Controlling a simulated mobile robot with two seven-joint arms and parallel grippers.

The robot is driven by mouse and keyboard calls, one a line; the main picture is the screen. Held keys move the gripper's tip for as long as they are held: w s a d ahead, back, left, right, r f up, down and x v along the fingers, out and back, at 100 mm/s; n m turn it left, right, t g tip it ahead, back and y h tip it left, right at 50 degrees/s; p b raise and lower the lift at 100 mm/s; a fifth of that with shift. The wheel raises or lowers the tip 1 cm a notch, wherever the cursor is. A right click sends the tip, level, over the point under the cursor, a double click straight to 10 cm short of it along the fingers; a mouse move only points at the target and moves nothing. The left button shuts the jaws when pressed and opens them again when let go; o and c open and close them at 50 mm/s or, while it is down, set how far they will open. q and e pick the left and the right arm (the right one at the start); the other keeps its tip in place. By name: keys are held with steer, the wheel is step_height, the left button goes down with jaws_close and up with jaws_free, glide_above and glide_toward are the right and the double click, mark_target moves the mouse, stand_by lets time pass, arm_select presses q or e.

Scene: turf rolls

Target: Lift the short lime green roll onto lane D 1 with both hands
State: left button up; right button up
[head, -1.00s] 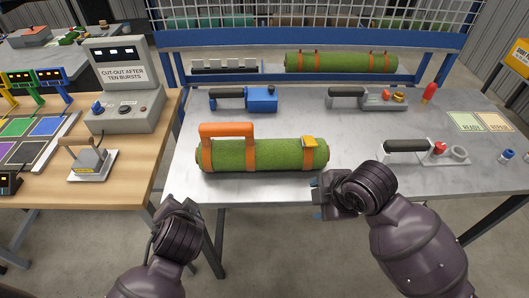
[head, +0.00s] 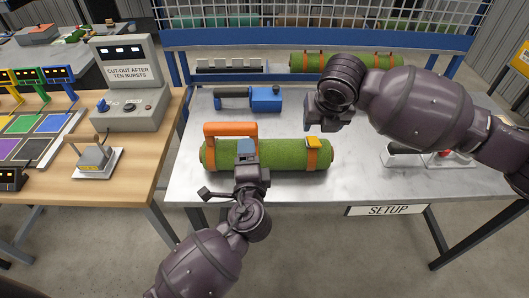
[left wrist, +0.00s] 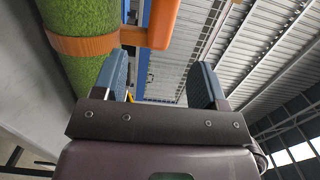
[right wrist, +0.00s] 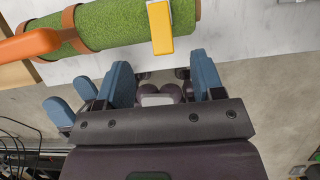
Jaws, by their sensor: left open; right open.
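A short lime green turf roll (head: 280,155) with orange bands lies across the metal table. It has an orange handle (head: 230,129) at its left and a yellow buckle (head: 313,142) at its right. My right gripper (head: 327,118) is open and empty, above and behind the roll's right end. In the right wrist view the buckle (right wrist: 160,28) lies beyond the fingers. I cannot make out lane D 1.
A longer green roll (head: 385,62) lies on the rear shelf, partly behind my right arm. A blue tool (head: 265,99) with a dark handle lies behind the roll. A bench with a grey console (head: 128,100) stands at the left. A SETUP sign (head: 388,210) hangs at the table's front edge.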

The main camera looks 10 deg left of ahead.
mark_target(246, 133)
stand_by(0.3)
arm_select(q)
steer(key=x, duration=1.1)
arm_select(e)
steer(key=x, duration=1)
steer(key=shift+w+f, duration=0.2)
steer(key=shift+f, duration=0.1)
arm_select(q)
steer(key=shift+s, duration=0.1)
steer(key=shift+c, duration=0.5)
arm_select(e)
steer(key=shift+c, duration=0.4)
arm_select(q)
jaws_close()
arm_select(e)
jaws_close()
arm_select(q)
steer(key=shift+d, duration=0.1)
